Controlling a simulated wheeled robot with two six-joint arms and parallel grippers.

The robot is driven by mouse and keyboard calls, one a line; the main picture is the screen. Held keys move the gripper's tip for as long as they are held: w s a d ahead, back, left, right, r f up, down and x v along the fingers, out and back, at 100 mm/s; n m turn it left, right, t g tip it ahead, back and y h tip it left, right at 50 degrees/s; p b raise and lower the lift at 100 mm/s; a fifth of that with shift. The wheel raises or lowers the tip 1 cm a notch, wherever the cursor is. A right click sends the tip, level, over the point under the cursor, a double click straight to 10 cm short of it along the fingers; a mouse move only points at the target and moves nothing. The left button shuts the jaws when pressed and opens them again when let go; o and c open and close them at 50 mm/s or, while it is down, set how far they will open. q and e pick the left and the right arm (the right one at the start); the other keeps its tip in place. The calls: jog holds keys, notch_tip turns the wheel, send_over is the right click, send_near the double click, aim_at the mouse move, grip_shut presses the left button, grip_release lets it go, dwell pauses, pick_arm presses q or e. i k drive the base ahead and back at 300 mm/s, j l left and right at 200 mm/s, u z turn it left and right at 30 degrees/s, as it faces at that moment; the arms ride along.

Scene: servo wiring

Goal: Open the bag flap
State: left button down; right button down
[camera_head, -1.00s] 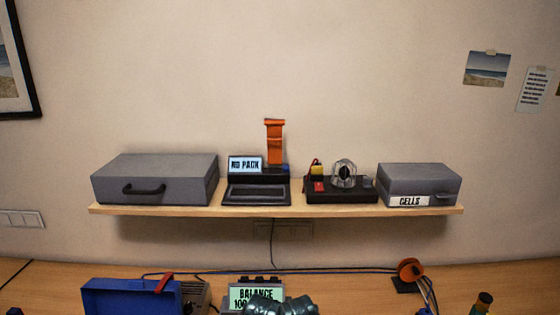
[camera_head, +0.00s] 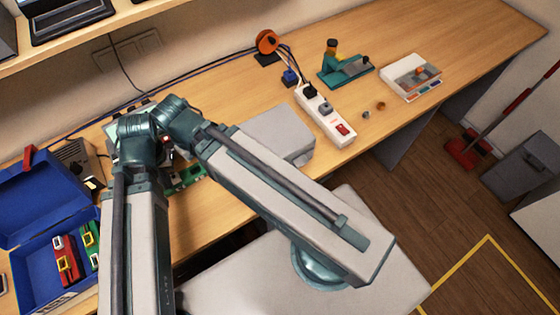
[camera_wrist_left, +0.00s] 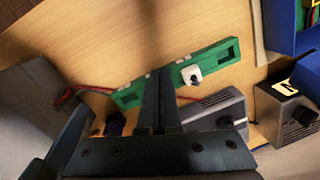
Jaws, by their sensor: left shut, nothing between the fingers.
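In the left wrist view, my left gripper (camera_wrist_left: 159,78) is shut and empty, its dark fingertips over or in front of a green strip (camera_wrist_left: 205,66). In the head view my arm links hide most of this gripper. A light grey, soft-edged block (camera_head: 280,132), possibly the bag, lies on the bench, partly behind an arm link. Whether it has a flap, and how the flap stands, cannot be made out. A grey shape (camera_wrist_left: 32,95) at the left of the wrist view may be the same block. My right gripper is not visible.
An open blue case (camera_head: 50,205) with red and green items is at the left. A white power strip (camera_head: 325,116), orange reel (camera_head: 267,41), green vise-like tool (camera_head: 346,70) and white box (camera_head: 410,77) stand on the bench (camera_head: 480,35). Its far right is clear.

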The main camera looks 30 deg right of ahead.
aim_at(279, 128)
jog(key=k+j, duration=0.15)
jog(key=k, duration=0.3)
jog(key=k+j, duration=0.1)
jog(key=k, duration=0.35)
jog(key=k+j, duration=0.15)
jog(key=k, duration=0.25)
jog(key=z, duration=1.75)
